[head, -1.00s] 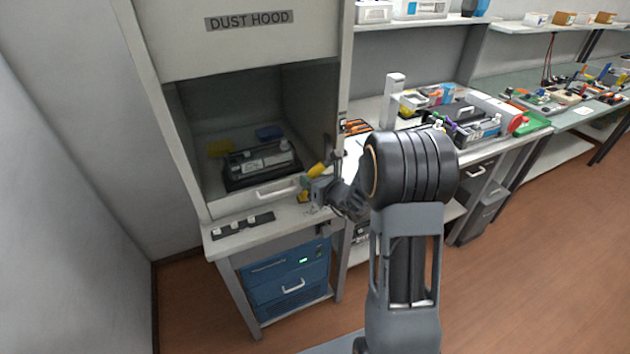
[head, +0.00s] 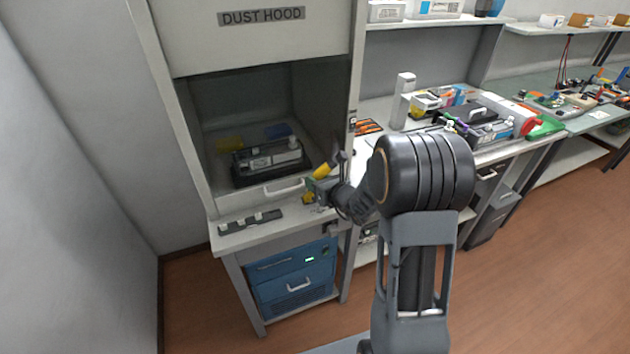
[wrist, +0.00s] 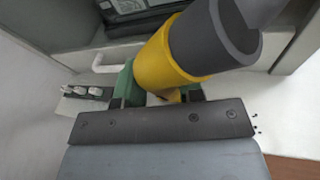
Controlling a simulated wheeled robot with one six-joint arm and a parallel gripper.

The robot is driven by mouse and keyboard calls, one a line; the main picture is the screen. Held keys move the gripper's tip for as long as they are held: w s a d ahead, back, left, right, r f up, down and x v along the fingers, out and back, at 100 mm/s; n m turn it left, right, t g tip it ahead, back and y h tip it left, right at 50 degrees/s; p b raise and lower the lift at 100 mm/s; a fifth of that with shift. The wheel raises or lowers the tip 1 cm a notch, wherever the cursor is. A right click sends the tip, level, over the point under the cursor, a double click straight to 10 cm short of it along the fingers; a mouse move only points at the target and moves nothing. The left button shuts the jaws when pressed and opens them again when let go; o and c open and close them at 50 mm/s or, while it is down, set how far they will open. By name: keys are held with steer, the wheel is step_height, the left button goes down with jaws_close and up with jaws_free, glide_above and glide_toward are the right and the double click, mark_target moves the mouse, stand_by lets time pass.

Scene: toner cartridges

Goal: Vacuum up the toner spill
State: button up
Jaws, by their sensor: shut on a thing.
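My gripper (head: 317,188) is at the front right of the dust hood's ledge. In the wrist view my gripper (wrist: 155,97) is shut on a yellow vacuum nozzle (wrist: 166,55) with a thick dark grey end. The nozzle also shows in the head view (head: 322,171), tilted. A black toner cartridge (head: 267,162) sits inside the hood, beyond the sash handle. The same dark cartridge is partly visible at the top of the wrist view (wrist: 140,15). A few tiny dark specks (wrist: 255,125) show on the pale surface right of my gripper. No larger spill can be made out.
A dark strip with small white pieces (head: 250,222) lies on the front ledge. A blue cabinet (head: 295,277) stands below. A cluttered bench is at right.

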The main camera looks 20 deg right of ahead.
steer(key=shift+s+d, duration=0.15)
steer(key=shift+s, duration=1)
steer(key=w+d, duration=0.1)
steer(key=d, duration=1.1)
steer(key=shift+w+d, duration=0.15)
steer(key=shift+w, duration=0.05)
stand_by(1.2)
stand_by(0.4)
step_height(320, 180, up, 7)
steer(key=p, duration=0.4)
steer(key=shift+p, duration=0.4)
stand_by(0.3)
